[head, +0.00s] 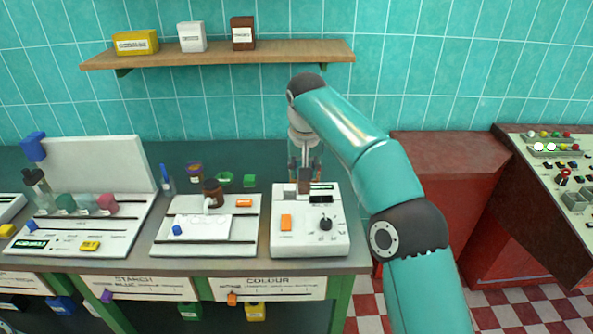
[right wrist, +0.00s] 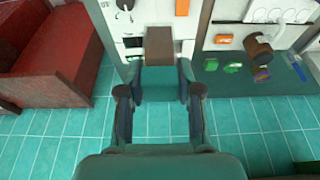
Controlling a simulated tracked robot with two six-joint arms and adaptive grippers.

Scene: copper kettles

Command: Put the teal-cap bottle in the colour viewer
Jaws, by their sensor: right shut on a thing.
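The teal-cap bottle shows in the right wrist view as a teal block (right wrist: 161,84) between my fingers with a brown body (right wrist: 159,46) beyond it. My right gripper (right wrist: 160,98) is shut on it. In the head view my right gripper (head: 304,168) points down over the back of the colour viewer (head: 334,247), a white box with an orange button and black knob. The bottle's brown part (head: 304,184) shows narrowly at the viewer's back edge. I cannot tell whether its lower end is inside the viewer or above it. My left gripper is not in view.
Left of the viewer stands a white station (head: 173,243) with a brown jar (head: 212,192). Farther left is a white panel station (head: 95,165) with several coloured pieces. A shelf (head: 215,54) with three boxes hangs above. A red cabinet (head: 425,185) stands right.

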